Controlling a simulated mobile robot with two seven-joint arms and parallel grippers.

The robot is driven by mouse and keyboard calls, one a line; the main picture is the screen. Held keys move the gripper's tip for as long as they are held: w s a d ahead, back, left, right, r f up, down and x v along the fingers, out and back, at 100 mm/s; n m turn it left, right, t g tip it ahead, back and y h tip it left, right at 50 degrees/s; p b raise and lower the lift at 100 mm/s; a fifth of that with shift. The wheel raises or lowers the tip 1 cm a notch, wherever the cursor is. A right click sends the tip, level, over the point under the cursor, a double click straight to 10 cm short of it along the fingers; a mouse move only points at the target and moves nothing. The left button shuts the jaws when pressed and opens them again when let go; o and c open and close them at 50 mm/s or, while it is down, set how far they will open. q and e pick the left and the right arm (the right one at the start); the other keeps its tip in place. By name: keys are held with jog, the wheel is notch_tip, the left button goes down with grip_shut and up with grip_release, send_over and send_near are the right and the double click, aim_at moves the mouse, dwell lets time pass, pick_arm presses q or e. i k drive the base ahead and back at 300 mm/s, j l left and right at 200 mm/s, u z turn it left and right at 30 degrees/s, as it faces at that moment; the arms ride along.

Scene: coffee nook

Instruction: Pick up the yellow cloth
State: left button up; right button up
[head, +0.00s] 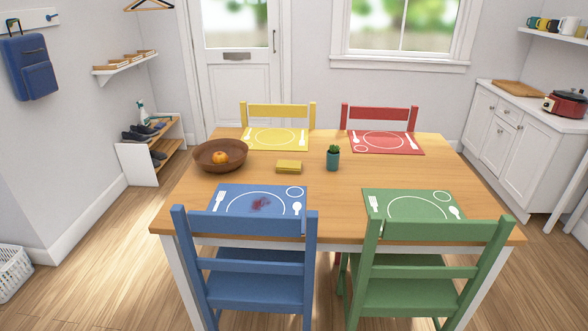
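The yellow cloth (289,167) lies as a small folded block on the wooden table (330,200) in the head view. It is near the middle of the table, between the brown bowl and the small potted cactus. Nothing covers it. Neither my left gripper nor my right gripper shows in this view.
The blue placemat (228,196) in front has a dark red stain (261,204). Blue (250,262) and green chairs (425,270) block the near side.

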aim_at(282, 167)
jog(key=j+u, duration=0.1)
jog(key=u, duration=1.6)
jog(key=i+j+u, duration=0.1)
jog(key=i+u, duration=0.3)
jog(key=i, duration=0.3)
jog(key=i+l+u, duration=0.1)
jog(key=i+u, duration=0.3)
jog(key=i, duration=0.35)
jog(key=i+z, duration=0.25)
jog(key=i, duration=0.25)
jog(key=i+j+z, duration=0.1)
jog(key=i+z, duration=0.15)
jog(key=i, duration=0.2)
jog(key=i+j+z, duration=0.2)
jog(key=i, duration=0.3)
jog(key=i+l+z, duration=0.15)
jog(key=i+z, duration=0.6)
jog(key=z, duration=0.15)
jog(key=i+z, duration=0.45)
jog(key=i+j+z, duration=0.1)
jog(key=i+z, duration=0.35)
jog(key=i, duration=1.1)
jog(key=i+j+z, duration=0.1)
jog(key=i+z, duration=0.35)
jog(key=i+j+z, duration=0.3)
jog(key=i+z, duration=0.2)
